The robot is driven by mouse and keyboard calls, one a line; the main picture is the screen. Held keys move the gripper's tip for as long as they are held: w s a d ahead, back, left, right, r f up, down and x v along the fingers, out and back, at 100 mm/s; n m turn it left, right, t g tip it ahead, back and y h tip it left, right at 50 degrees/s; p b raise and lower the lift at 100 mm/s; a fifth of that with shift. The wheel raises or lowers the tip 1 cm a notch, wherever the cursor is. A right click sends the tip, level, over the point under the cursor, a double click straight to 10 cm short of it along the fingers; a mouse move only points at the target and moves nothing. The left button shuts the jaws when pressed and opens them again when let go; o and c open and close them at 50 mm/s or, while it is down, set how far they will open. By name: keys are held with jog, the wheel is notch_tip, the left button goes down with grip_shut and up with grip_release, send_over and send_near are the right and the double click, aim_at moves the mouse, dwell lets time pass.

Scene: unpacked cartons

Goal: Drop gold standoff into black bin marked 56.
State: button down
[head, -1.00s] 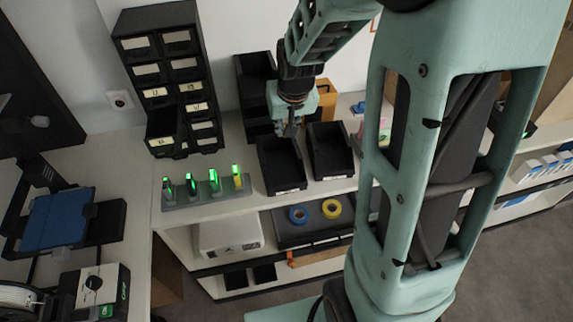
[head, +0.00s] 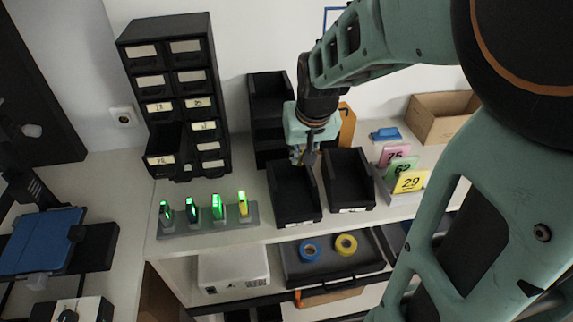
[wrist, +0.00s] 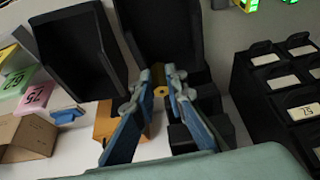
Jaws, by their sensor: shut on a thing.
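My gripper (head: 305,158) is above the rear part of the left open black bin (head: 281,217) on the shelf. In the wrist view its blue fingers (wrist: 172,92) are closed around a small gold standoff (wrist: 159,77), whose end shows between the fingertips. The standoff is not clear in the head view. A second open black bin (head: 366,197) stands just right of the first. Both bins have pale front labels too small to read, so I cannot tell which is marked 56. The bins also show in the wrist view, with the left bin (wrist: 148,22) beyond the fingertips.
A black stacked bin unit (head: 268,88) stands behind. A tall drawer cabinet (head: 165,50) with one drawer open is at left. Lit green devices in a grey holder (head: 215,230) stand in front. Numbered cards (head: 410,182) and a cardboard box (head: 435,118) are at right.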

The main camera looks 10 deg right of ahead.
jog(key=shift+f+b, duration=0.35)
jog(key=shift+b, duration=0.1)
notch_tip(320, 180, down, 6)
jog(key=b, duration=0.4)
jog(key=shift+r, duration=0.15)
jog(key=c, duration=1.8)
grip_release()
jog(key=shift+c, duration=0.2)
jog(key=shift+r, duration=0.15)
